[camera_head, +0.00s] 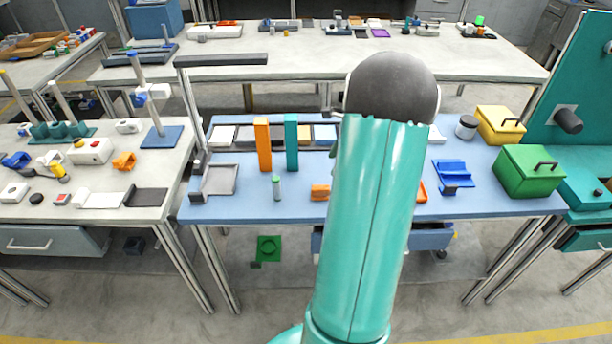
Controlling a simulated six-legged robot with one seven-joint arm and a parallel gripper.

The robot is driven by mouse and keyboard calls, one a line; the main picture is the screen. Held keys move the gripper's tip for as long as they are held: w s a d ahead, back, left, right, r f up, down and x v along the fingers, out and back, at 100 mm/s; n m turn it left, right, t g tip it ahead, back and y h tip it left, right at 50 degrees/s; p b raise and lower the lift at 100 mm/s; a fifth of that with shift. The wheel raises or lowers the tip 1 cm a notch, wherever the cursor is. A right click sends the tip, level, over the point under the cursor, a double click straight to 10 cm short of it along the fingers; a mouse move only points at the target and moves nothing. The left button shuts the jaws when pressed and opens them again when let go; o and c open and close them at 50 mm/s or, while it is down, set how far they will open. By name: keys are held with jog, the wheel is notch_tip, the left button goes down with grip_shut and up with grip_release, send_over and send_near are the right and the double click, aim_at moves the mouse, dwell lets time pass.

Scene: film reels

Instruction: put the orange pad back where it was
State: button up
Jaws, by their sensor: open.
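Several orange things are on the blue table (245,208), and I cannot tell which is the orange pad. A small orange block (320,191) lies near the front middle. Another orange piece (421,191) shows at the right edge of my arm, which partly hides it. A tall orange slab (263,144) stands upright beside a teal slab (291,142). A row of flat pads, with a white one (222,135) at its left, runs along the back and continues behind my arm. My gripper is hidden behind my arm.
A small green-capped bottle (277,188) stands left of the small orange block. A grey tray (220,180) is at the left. A blue stand (452,174), green box (530,171), yellow box (500,125) and jar (467,127) are at the right. My arm blocks the middle.

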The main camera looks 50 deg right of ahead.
jog(key=w+a+r+n+h, duration=0.15)
jog(key=a+r+n, duration=0.25)
jog(key=a, duration=0.4)
jog(key=w+a+r+n, duration=0.2)
jog(key=a+r+n, duration=0.25)
jog(key=a, duration=0.35)
jog(key=w+a+r+n+h, duration=0.15)
jog(key=a+r+n, duration=0.25)
jog(key=a, duration=0.4)
jog(key=s+a+r+n, duration=0.1)
jog(key=s+a+n, duration=0.2)
jog(key=a+n, duration=0.2)
jog(key=s+a+r+n+t, duration=0.1)
jog(key=s+a+n, duration=0.2)
jog(key=a+n, duration=0.2)
jog(key=s+a+r+n+t, duration=0.1)
jog(key=s+a+n, duration=0.2)
jog(key=a, duration=0.7)
jog(key=shift+s+a+r+n, duration=0.25)
jog(key=shift+s+r+n, duration=0.1)
jog(key=shift+n, duration=0.8)
jog(key=c, duration=0.5)
jog(key=shift+a, duration=0.1)
jog(key=shift+c, duration=0.2)
jog(key=shift+a, duration=0.1)
